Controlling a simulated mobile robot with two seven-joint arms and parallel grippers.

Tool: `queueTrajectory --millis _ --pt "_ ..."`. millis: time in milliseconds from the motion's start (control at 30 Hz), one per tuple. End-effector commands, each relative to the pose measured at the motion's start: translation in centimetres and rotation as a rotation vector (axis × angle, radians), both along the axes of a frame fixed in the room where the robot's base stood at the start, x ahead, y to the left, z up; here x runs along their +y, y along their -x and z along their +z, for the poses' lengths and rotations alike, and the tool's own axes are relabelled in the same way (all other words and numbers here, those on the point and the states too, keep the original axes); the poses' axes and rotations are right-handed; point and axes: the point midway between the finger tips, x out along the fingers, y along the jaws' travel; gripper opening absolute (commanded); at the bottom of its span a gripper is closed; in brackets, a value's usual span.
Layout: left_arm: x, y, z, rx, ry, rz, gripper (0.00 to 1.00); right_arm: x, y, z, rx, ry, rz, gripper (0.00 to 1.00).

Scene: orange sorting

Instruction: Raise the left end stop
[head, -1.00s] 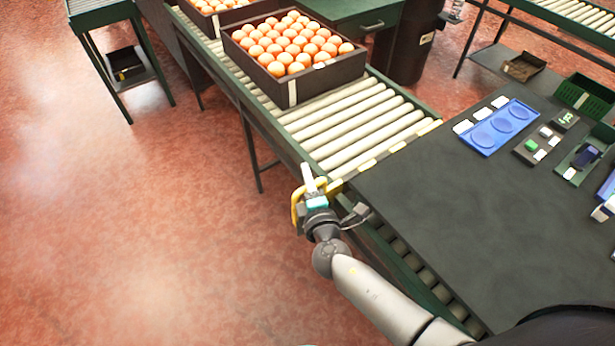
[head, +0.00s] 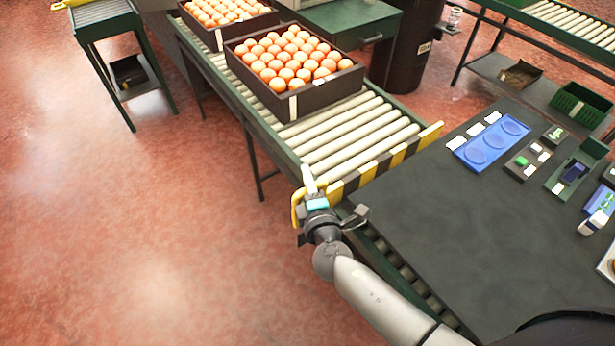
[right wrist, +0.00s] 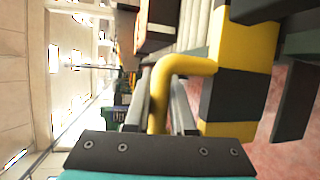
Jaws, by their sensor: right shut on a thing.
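The end stop (head: 382,167) is a yellow-and-black striped bar across the near end of the roller conveyor. It stands above the rollers, with its stripes showing. Its yellow handle (head: 296,208) sticks out at its left end. My right gripper (head: 312,190) is shut on this handle. In the right wrist view the yellow handle (right wrist: 158,98) passes between the two fingers, and the striped bar (right wrist: 235,85) rises beside them. My left gripper is not in view.
A dark crate of oranges (head: 325,93) rests on the rollers (head: 350,128), with a second crate (head: 222,38) behind it. A dark table (head: 440,230) with a blue tray (head: 490,142) and small devices lies at the right. Open red floor (head: 130,230) spreads at the left.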

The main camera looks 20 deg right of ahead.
Motion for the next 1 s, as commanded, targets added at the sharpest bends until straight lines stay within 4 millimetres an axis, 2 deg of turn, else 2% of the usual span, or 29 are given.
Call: queueTrajectory --millis 33,133,167,400,767,867,1000 --pt "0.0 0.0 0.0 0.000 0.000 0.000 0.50 0.0 -0.3 0.6 -0.014 -0.001 -0.001 0.00" --pt "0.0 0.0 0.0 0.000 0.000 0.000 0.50 0.0 -0.3 0.7 -0.016 0.000 -0.002 0.00" --pt "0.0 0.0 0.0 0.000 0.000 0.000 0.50 0.0 -0.3 0.7 -0.016 0.000 -0.002 0.26" --pt "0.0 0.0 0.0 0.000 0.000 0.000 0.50 0.0 -0.3 0.6 -0.013 0.000 -0.001 0.52" --pt "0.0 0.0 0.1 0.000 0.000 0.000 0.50 0.1 0.4 0.5 -0.008 -0.001 0.001 0.52" --pt "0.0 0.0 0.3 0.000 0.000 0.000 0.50 0.1 1.5 0.6 -0.007 -0.001 0.001 0.52" --pt "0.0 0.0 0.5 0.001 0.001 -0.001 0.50 0.2 3.9 1.0 -0.006 -0.001 0.001 0.52"
